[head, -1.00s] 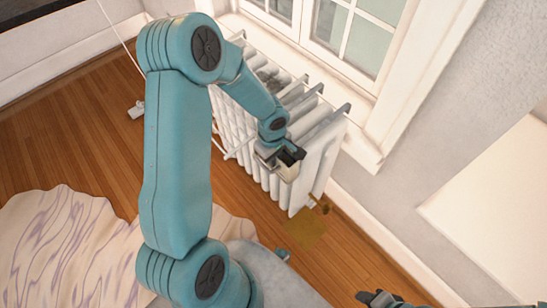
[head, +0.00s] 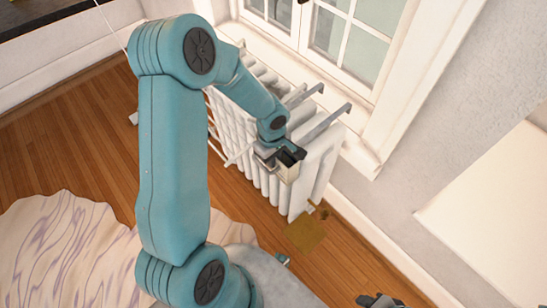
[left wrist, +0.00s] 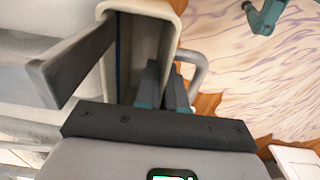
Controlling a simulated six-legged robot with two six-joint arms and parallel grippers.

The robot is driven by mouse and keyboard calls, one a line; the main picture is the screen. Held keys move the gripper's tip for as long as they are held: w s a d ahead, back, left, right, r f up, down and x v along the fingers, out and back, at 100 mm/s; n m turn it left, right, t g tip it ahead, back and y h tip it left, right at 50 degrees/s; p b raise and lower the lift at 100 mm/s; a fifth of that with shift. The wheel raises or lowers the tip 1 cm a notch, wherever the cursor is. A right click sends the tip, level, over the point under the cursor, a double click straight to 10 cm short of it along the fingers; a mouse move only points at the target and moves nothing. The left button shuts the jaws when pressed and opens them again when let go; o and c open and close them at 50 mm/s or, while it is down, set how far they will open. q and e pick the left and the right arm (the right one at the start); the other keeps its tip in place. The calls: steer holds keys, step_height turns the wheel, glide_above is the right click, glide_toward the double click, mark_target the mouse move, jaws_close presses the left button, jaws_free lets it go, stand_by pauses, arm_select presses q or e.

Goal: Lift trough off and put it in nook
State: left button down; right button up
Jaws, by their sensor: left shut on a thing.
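The trough (head: 287,172) is a small beige, open-topped box at the front of the white radiator (head: 262,172). I cannot tell whether it still touches the radiator. My left gripper (head: 279,156) is shut on it from above. In the left wrist view the trough's pale rounded rim (left wrist: 172,14) and hollow inside show close to the dark fingers of that gripper (left wrist: 125,75). A dark part of my right gripper (head: 380,301) shows at the bottom edge, mostly cut off. I cannot make out the nook.
Grey metal brackets (head: 325,121) cross the radiator top below the window (head: 345,35). A brownish patch (head: 305,232) lies on the wooden floor by the radiator's foot. A pale, purple-veined rug (head: 65,250) covers the lower left. Bare floor (head: 75,150) lies between rug and wall.

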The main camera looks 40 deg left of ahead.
arm_select(q)
steer(key=shift+s, duration=0.1)
steer(key=s+a+r+b, duration=0.1)
steer(key=s+b, duration=0.4)
steer(key=s, duration=0.8)
steer(key=shift+s, duration=0.4)
stand_by(0.4)
steer(key=shift+a, duration=0.1)
